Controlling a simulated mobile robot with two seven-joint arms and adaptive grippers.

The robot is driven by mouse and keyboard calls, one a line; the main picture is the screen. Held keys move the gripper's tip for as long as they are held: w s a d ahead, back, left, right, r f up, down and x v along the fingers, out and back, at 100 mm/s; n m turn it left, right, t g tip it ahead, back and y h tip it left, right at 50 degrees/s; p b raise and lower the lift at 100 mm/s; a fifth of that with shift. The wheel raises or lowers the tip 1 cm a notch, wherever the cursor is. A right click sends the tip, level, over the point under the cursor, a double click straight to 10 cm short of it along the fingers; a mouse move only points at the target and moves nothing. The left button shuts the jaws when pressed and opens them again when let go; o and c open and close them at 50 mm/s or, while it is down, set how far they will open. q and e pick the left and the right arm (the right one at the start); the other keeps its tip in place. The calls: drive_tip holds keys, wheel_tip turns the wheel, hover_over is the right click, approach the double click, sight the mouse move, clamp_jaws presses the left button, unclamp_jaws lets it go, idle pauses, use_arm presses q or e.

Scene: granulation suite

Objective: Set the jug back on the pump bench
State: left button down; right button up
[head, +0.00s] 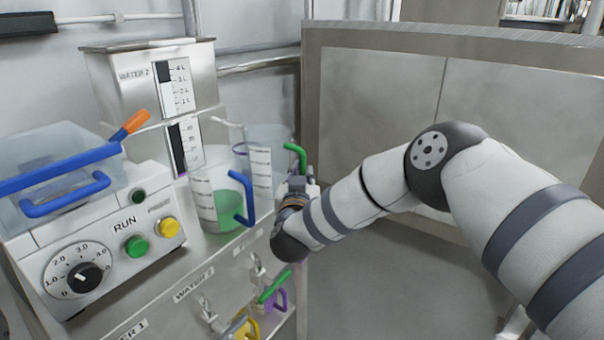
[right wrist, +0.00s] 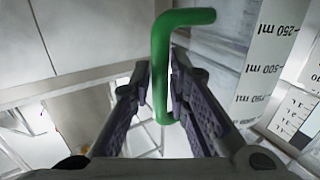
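A clear jug with a green handle (head: 268,140) is at the right end of the pump bench (head: 222,250), behind a second clear jug with a blue handle (head: 204,200) that holds green liquid. My right gripper (head: 298,180) is at the green handle. In the right wrist view, the fingers of my right gripper (right wrist: 162,75) are close on both sides of the green handle (right wrist: 160,60), closed around its upright bar. The jug's graduated wall (right wrist: 262,70) is just right of the fingers. The jug's base is hidden, so I cannot tell whether it touches the bench. My left gripper is out of view.
A pump unit with dial and buttons (head: 90,250) and a blue-handled clear lid or box (head: 50,170) fill the left. The WATER 2 tank (head: 130,90) stands behind. Valves and small coloured-handled items (head: 245,325) hang along the bench front. A grey panel (head: 375,100) stands right; floor is open below.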

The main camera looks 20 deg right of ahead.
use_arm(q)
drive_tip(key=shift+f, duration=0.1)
use_arm(e)
drive_tip(key=shift+o, duration=0.5)
drive_tip(key=shift+f, duration=0.1)
